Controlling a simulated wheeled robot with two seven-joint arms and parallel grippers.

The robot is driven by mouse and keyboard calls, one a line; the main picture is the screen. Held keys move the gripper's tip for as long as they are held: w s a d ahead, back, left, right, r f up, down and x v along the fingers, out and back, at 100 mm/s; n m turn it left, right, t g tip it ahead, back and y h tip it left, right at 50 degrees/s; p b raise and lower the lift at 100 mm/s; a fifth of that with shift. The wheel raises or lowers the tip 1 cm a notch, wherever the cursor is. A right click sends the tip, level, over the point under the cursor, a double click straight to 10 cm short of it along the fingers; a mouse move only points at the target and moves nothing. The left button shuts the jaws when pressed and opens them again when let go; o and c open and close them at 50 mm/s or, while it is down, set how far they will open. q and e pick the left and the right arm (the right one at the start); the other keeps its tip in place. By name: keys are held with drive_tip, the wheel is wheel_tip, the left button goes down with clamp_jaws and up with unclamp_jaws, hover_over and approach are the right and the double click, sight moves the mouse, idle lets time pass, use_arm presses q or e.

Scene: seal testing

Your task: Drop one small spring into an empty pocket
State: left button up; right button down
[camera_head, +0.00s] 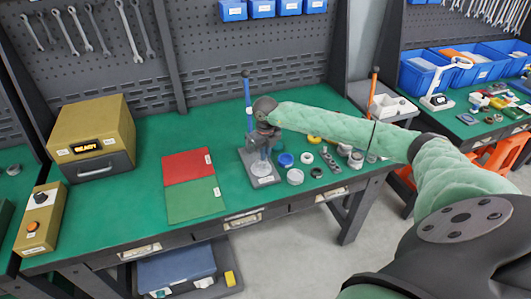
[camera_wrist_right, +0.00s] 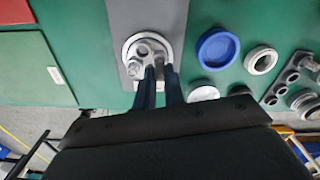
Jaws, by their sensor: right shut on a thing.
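My right gripper (camera_head: 263,148) points down over a round metal fixture on a grey base plate (camera_head: 247,162) near the bench's front. In the right wrist view the gripper's dark fingertips (camera_wrist_right: 158,76) are close together above the fixture's near half. The fixture is a pale round ring (camera_wrist_right: 128,49) with small round pockets and metal parts inside. The gripper is shut on a small spring, mostly hidden between the fingertips. I cannot tell whether it touches the fixture. Which pockets are empty is unclear. My left gripper is not in view.
A blue cap (camera_wrist_right: 218,48), a white ring (camera_wrist_right: 261,60) and a dark block with holes (camera_wrist_right: 285,79) lie to the right. A red and green mat (camera_head: 195,203) lies left. A yellow READY box (camera_head: 92,130) stands farther left.

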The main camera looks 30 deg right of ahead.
drive_tip(key=shift+f+b, duration=0.3)
drive_tip(key=shift+b, duration=0.05)
idle(0.3)
drive_tip(key=c, duration=1.8)
unclamp_jaws()
drive_tip(key=shift+o, duration=0.2)
drive_tip(key=shift+r, duration=0.1)
drive_tip(key=shift+r+p, duration=0.35)
drive_tip(key=shift+r, duration=1.3)
drive_tip(key=o, duration=0.6)
drive_tip(key=shift+c, duration=0.2)
